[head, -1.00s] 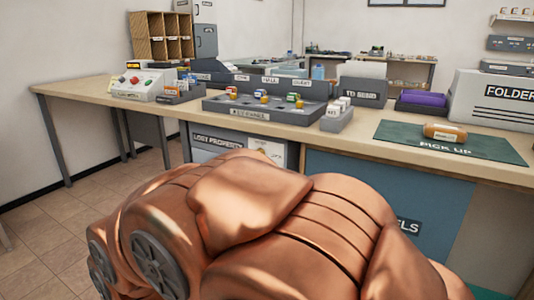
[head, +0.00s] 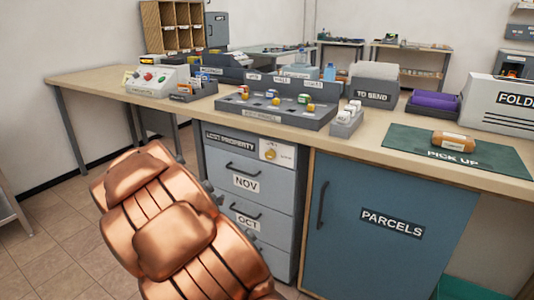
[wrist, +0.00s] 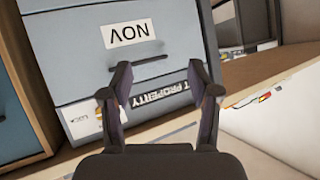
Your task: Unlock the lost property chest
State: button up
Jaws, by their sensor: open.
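The lost property chest (head: 228,162) is a grey drawer unit under the counter. It has a LOST PROPERTY label at the top and drawers marked NOV and OCT, which look shut. A white lock plate (head: 277,152) with a round brass-yellow piece (head: 270,154) is at its top right. In the wrist view the chest front appears upside down, and the white plate (wrist: 82,121) is partly hidden by a finger. My gripper (wrist: 160,76) is open and empty, in front of the chest's top part. In the head view my copper arm hides the gripper.
A blue PARCELS cabinet (head: 395,222) stands right of the chest. The counter (head: 350,143) above holds a grey tray (head: 285,118) with several small coloured items, a TO SEND box (head: 372,92) and a green PICK UP mat (head: 400,138).

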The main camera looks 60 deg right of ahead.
jog(key=s+d+r+m+g+h+p, duration=0.1)
jog(key=s+d+r+m+g+h, duration=0.2)
jog(key=d, duration=0.5)
jog(key=m+g+h, duration=0.2)
jog(key=h, duration=0.2)
send_near(269, 156)
jog(key=d, duration=0.2)
jog(key=shift+w+d+f, duration=0.1)
jog(key=shift+w+d, duration=0.05)
jog(key=shift+d, duration=1.05)
jog(key=shift+w+d+f, duration=0.1)
jog(key=shift+d, duration=1.05)
jog(key=shift+w+d+f, duration=0.1)
jog(key=shift+w+d, duration=0.05)
jog(key=shift+d, duration=1.05)
jog(key=shift+r, duration=0.1)
jog(key=shift+c, duration=0.4)
jog(key=c, duration=1)
jog(key=shift+a, duration=0.1)
grip_shut()
jog(key=shift+c, duration=0.4)
grip_release()
